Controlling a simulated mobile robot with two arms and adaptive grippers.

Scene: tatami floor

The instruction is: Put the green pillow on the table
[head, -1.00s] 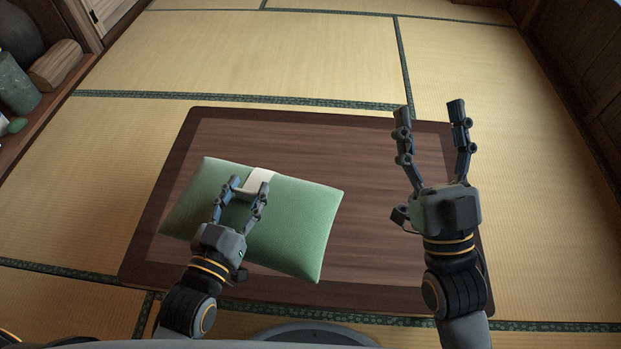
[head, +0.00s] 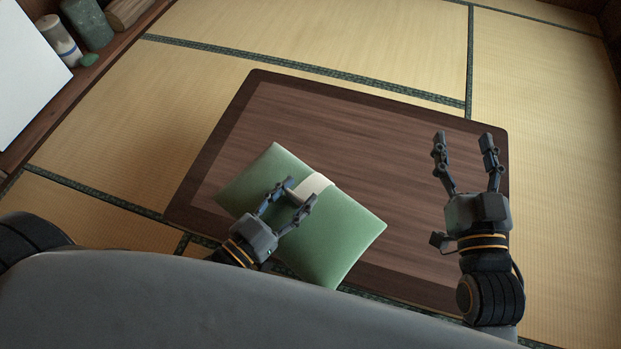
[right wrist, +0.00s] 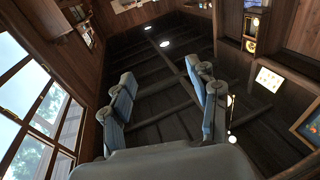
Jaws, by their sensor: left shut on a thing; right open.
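The green pillow (head: 345,235) with a white band (head: 317,184) shows in the head view, over the front left part of the dark wooden table (head: 400,135). My left gripper (head: 297,190) is shut on the pillow at its white band. I cannot tell whether the pillow touches the tabletop or hangs just above it. My right gripper (head: 463,143) is open and empty above the right side of the table. The right wrist view shows the same open fingers (right wrist: 165,97) pointing up, with nothing between them.
Tatami floor (head: 330,40) surrounds the table. A wooden shelf at the upper left holds a green cylinder (head: 87,24), a white and blue container (head: 60,41) and a log (head: 128,10). The table's middle and back are clear. In the right wrist view, a window (right wrist: 50,105) is at left.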

